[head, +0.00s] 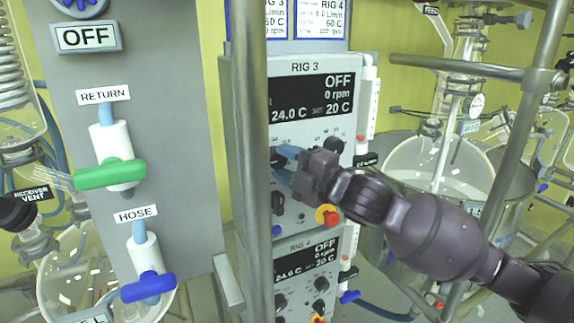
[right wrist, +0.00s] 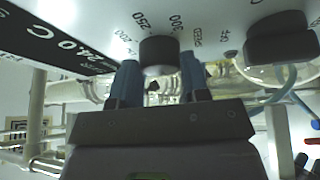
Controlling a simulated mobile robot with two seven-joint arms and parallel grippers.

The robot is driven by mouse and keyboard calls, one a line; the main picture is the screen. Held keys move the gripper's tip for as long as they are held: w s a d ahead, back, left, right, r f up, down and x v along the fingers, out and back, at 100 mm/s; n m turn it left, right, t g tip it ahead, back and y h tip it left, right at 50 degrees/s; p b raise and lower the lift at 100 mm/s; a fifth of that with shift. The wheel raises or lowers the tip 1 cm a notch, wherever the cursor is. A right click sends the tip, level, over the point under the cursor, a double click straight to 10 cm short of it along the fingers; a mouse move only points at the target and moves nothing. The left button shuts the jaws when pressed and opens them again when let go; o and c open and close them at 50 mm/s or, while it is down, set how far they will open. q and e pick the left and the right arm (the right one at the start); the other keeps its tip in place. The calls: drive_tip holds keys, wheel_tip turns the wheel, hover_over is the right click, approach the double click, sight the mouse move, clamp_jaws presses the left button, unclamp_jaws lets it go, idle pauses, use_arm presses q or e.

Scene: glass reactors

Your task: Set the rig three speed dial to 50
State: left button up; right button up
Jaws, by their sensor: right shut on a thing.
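The rig three panel (head: 350,95) is a pale box with a black display reading OFF, 0 rpm, 24.0 C and set 20 C. My right gripper (head: 284,165) is at the panel's left side, below the display. In the right wrist view its blue fingers (right wrist: 158,85) are on either side of a black dial (right wrist: 159,53), shut on it. Printed numbers, 250 and 300 among them, ring this dial. In the head view the gripper hides it. I cannot read the dial's pointer. My left gripper is not in view.
Another black knob (head: 333,147) is to the right on the same panel; a red and yellow switch (head: 327,216) is below. The rig four panel (head: 305,275) is underneath. A grey vertical pole (head: 252,120) stands close left of my gripper. A glass reactor (head: 440,160) stands to the right.

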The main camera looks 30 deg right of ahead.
drive_tip(key=shift+m+t, duration=0.3)
drive_tip(key=o, duration=0.9)
drive_tip(key=shift+w, duration=0.1)
drive_tip(key=shift+v, duration=5.45)
drive_tip(key=shift+a+r, duration=0.1)
